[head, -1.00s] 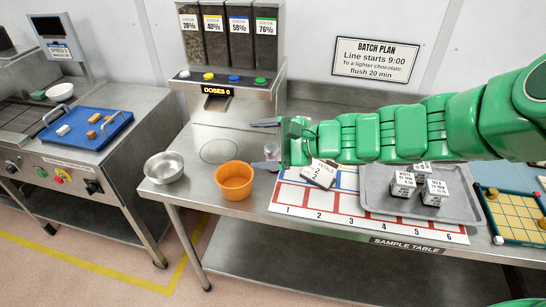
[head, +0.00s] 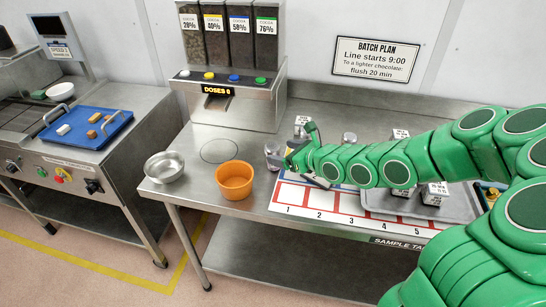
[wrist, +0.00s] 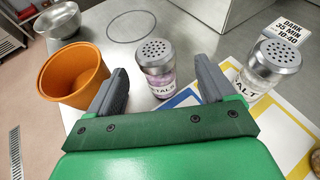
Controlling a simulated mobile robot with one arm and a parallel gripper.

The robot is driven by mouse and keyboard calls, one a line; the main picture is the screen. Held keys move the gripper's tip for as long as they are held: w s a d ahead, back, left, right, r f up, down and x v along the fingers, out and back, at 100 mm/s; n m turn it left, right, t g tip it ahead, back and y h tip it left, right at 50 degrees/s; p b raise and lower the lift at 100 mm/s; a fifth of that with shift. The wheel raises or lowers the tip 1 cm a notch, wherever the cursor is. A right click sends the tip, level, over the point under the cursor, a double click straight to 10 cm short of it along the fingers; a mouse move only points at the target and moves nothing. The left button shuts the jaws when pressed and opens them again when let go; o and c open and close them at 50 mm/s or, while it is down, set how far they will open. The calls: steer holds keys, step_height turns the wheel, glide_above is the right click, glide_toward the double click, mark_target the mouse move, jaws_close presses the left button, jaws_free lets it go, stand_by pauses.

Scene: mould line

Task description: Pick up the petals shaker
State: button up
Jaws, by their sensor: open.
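The petals shaker (wrist: 158,72) is a clear jar with a perforated metal lid and pinkish contents. It stands upright on the steel table, and its label is partly cut off by my gripper. In the wrist view it sits ahead of and between the two fingers of my gripper (wrist: 162,84), which are open and empty, with gaps on both sides. In the head view the petals shaker (head: 272,157) shows just left of my gripper (head: 288,150). The salt shaker (wrist: 268,68) stands to the right, outside the right finger.
An orange bowl (wrist: 72,74) stands close to the left finger. A metal bowl (head: 164,166) is farther left. A DARK card (wrist: 284,40) stands behind the salt shaker. The dispenser (head: 228,98) is at the back. A numbered mat (head: 300,199) lies under my arm.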

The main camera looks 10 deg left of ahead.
mark_target(270, 150)
steer(key=shift+x, duration=1.05)
steer(key=shift+s+a+x, duration=0.1)
steer(key=shift+x, duration=0.8)
steer(key=shift+s+a+x, duration=0.15)
steer(key=shift+x, duration=0.8)
steer(key=shift+w+a, duration=0.35)
steer(key=shift+a, duration=0.15)
steer(key=c, duration=1.1)
